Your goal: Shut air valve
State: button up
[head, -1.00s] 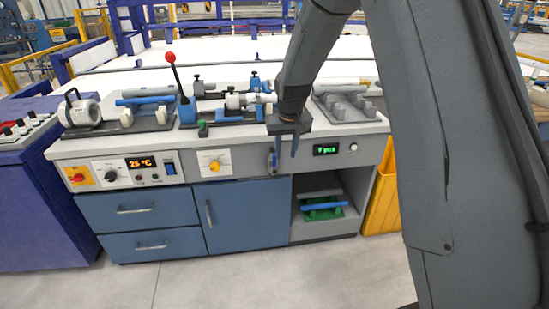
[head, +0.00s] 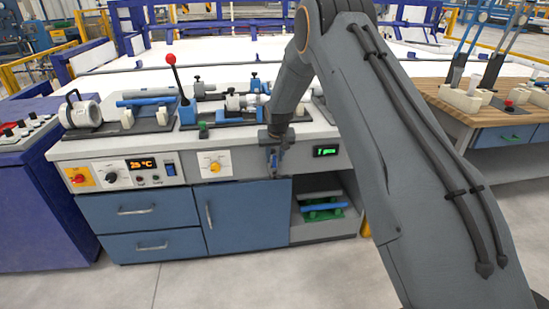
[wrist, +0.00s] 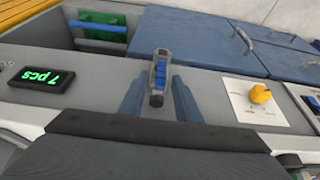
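The air valve (wrist: 159,72), a small grey body with a blue lever, is on the front panel of the workbench. In the wrist view it stands between the two fingers of my gripper (wrist: 157,88), with a narrow gap visible on each side. My gripper is open around the valve, and its fingers do not appear to press on it. In the head view my gripper (head: 274,150) is at the bench's front edge and largely covers the valve.
A green display (head: 326,151) is right of the valve and a yellow knob (head: 214,167) left. Pipe fixtures and a red-knobbed lever (head: 170,59) stand on the bench. A wooden table (head: 465,115) is at right. Floor in front is clear.

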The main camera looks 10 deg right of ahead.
jog(key=shift+w+f, duration=0.15)
jog(key=shift+f, duration=0.2)
grip_shut()
